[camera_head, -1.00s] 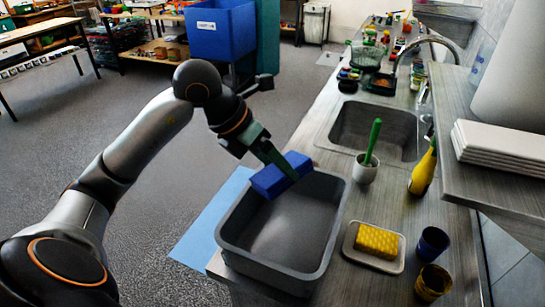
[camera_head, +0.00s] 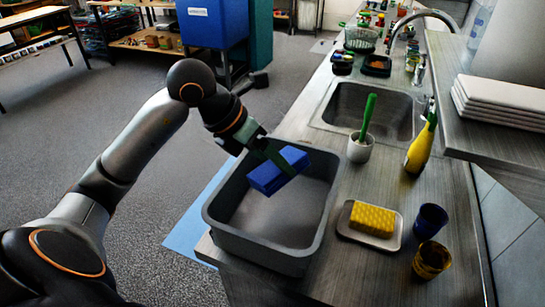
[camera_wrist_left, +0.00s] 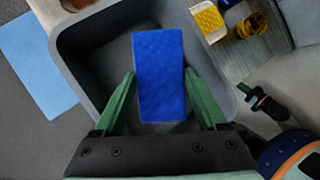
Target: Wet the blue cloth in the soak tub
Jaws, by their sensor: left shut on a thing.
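The blue cloth (camera_head: 278,172) is a folded, block-like pad. My left gripper (camera_head: 276,156) is shut on it, with green fingers on both sides. In the left wrist view the cloth (camera_wrist_left: 158,75) sits between the fingertips. The soak tub (camera_head: 262,250) is a grey rectangular basin at the counter's near left. The cloth is tilted and hangs over the tub's far part, seemingly around rim height. I cannot tell whether it touches anything inside. No water surface can be made out.
A yellow sponge (camera_head: 372,217) lies on a white dish right of the tub. Dark blue (camera_head: 430,221) and dark yellow (camera_head: 431,259) cups, a white cup with a green-handled brush (camera_head: 361,146) and a yellow bottle (camera_head: 421,150) stand nearby. The sink (camera_head: 370,109) is behind.

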